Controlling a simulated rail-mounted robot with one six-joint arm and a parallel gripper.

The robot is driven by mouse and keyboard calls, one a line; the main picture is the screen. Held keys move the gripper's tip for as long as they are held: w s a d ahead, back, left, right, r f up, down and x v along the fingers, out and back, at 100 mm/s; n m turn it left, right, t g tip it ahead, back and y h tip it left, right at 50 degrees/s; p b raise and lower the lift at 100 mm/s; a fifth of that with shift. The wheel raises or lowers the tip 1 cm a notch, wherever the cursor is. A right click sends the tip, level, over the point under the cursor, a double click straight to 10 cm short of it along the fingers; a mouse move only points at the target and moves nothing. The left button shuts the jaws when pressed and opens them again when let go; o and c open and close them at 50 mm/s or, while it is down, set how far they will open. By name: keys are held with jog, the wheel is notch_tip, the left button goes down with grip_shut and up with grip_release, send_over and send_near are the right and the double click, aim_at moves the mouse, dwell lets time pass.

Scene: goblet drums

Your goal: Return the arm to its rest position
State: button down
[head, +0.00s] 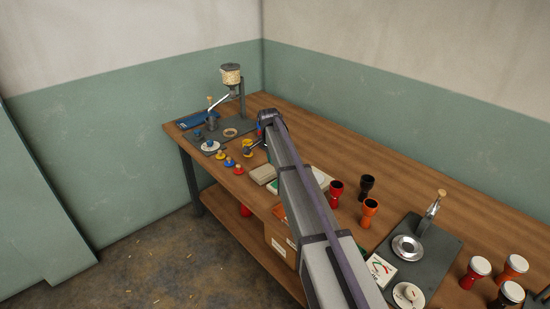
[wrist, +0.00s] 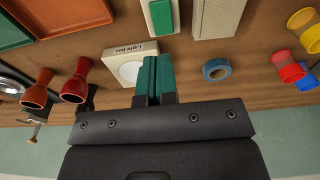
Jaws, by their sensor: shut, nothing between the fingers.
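My gripper (wrist: 154,64) shows in the wrist view with its two teal fingers together and nothing between them. It is above the wooden bench, in front of a box marked "Light box" (wrist: 118,66). The fingertips overlap the box's right part in the picture; I cannot tell their height above it. In the head view my arm stretches from the bottom edge up over the bench, bent at its far end. The gripper is largely hidden there behind the arm.
Drum shells (head: 336,189) stand right of my arm, with white-topped drums (head: 475,270) at lower right. A press on a dark plate (head: 436,248) stands nearby. A hopper stand (head: 231,75) is at the far left end. A blue tape roll (wrist: 216,69) lies right of the fingers.

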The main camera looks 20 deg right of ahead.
notch_tip(320, 180, up, 2)
jog(key=shift+a+r+p, duration=0.1)
jog(key=shift+p, duration=0.35)
